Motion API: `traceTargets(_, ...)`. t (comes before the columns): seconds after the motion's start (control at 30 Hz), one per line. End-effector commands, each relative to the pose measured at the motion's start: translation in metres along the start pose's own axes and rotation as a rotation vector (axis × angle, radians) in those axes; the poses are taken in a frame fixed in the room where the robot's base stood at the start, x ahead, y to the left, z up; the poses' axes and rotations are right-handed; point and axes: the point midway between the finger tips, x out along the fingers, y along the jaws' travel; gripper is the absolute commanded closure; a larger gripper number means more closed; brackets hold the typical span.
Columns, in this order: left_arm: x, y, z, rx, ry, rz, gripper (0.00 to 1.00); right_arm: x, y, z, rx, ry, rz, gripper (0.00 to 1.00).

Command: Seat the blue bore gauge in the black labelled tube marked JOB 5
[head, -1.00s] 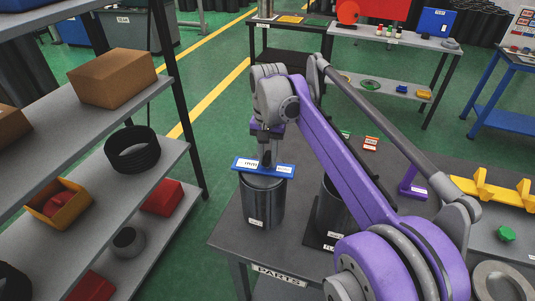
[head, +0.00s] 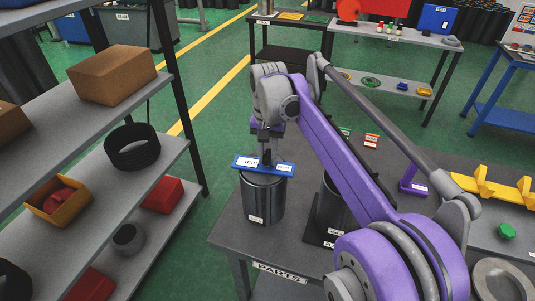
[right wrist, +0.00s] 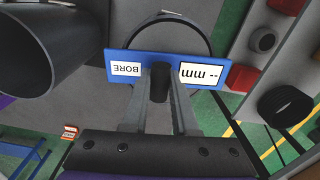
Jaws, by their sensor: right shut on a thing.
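The blue bore gauge (head: 240,163) is a flat blue bar with white labels and a dark central grip. My right gripper (head: 266,156) is shut on that grip and holds the bar roughly level over the mouth of a dark labelled tube (head: 263,203). In the right wrist view, the gauge (right wrist: 150,58) lies across the fingers (right wrist: 160,88), with the tube's rim (right wrist: 163,14) behind it. Whether the gauge touches the rim, and what lies below the bar, I cannot tell. The tube's label is too small to read. My left gripper is not in view.
A second dark tube (head: 330,207) stands to the right on the same table (head: 232,222), partly behind my right arm. Shelves (head: 150,225) with boxes and a black ring (head: 132,148) stand at left. A yellow holder (head: 492,188) lies at the right.

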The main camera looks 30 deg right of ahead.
Motion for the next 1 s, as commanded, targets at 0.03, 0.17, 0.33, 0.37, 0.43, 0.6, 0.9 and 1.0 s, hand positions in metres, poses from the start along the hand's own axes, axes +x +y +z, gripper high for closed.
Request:
traceTargets(0.03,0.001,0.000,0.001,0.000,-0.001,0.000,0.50,0.001,0.000,0.000,0.000,0.000,0.000,1.00)
traceTargets(0.17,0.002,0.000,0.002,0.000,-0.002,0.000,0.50,0.004,0.000,0.000,0.000,0.000,0.000,1.00)
traceTargets(0.33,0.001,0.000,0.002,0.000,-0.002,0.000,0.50,0.004,0.000,0.000,0.000,0.000,0.000,0.70)
traceTargets(0.37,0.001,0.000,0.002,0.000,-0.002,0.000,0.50,0.004,0.000,0.000,0.000,0.000,0.000,0.64)
traceTargets(0.43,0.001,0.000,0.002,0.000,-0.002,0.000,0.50,0.004,0.000,0.000,0.000,0.000,0.000,0.52)
traceTargets(0.6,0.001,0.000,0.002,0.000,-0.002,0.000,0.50,0.004,0.000,0.000,0.000,0.000,0.000,0.38)
traceTargets(0.9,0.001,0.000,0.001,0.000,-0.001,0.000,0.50,-0.003,0.000,0.000,0.000,0.000,0.000,0.38)
traceTargets(1.0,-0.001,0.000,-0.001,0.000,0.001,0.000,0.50,-0.019,0.000,0.000,0.000,0.000,0.000,0.38)
